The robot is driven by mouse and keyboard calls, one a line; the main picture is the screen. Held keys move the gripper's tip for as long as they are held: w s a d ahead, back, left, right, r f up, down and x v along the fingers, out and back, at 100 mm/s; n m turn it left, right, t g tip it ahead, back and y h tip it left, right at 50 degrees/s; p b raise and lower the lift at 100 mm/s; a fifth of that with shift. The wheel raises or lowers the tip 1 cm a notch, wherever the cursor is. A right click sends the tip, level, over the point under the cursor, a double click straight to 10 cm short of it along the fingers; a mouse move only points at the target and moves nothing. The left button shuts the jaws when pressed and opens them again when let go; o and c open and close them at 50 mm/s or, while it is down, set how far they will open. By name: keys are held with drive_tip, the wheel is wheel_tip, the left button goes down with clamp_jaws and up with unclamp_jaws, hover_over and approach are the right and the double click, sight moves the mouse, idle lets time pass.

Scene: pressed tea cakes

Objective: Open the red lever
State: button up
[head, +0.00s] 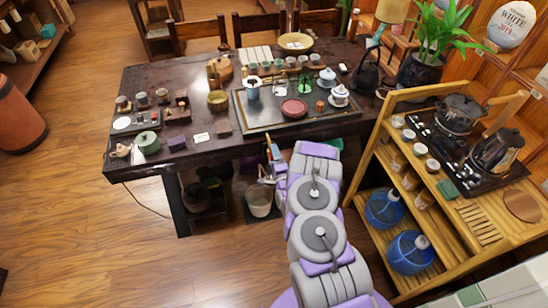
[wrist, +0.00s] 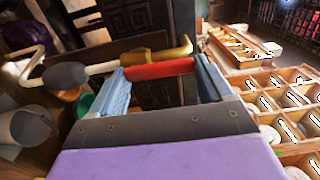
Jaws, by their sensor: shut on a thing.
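The red lever (wrist: 158,69) shows in the wrist view, across the gap between my two blue-grey fingers. My gripper (wrist: 160,72) is shut on it, with one finger at each end. A brass fitting (wrist: 172,52) lies just beyond the lever, with a pale bent pipe (wrist: 100,68) running left from it. In the head view my gripper (head: 271,158) is at the front edge of the dark tea table, and my arm reaches up to it. The lever is too small to make out clearly there.
The dark table (head: 165,77) carries teaware and a tray (head: 262,126). A white bucket (head: 260,203) stands below its front edge. A wooden shelf (head: 385,240) with blue water jugs (head: 410,251) stands close on the right. The floor (head: 90,230) at left is clear.

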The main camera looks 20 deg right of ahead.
drive_tip(key=o, duration=0.8)
drive_tip(key=shift+d+f, duration=0.1)
drive_tip(key=shift+f, duration=0.15)
drive_tip(key=shift+o, duration=0.8)
drive_tip(key=shift+r, duration=0.15)
drive_tip(key=shift+s, duration=0.1)
drive_tip(key=s+p, duration=0.4)
drive_tip(key=s, duration=1.3)
drive_tip(key=shift+s+p, duration=0.15)
drive_tip(key=shift+p, duration=0.25)
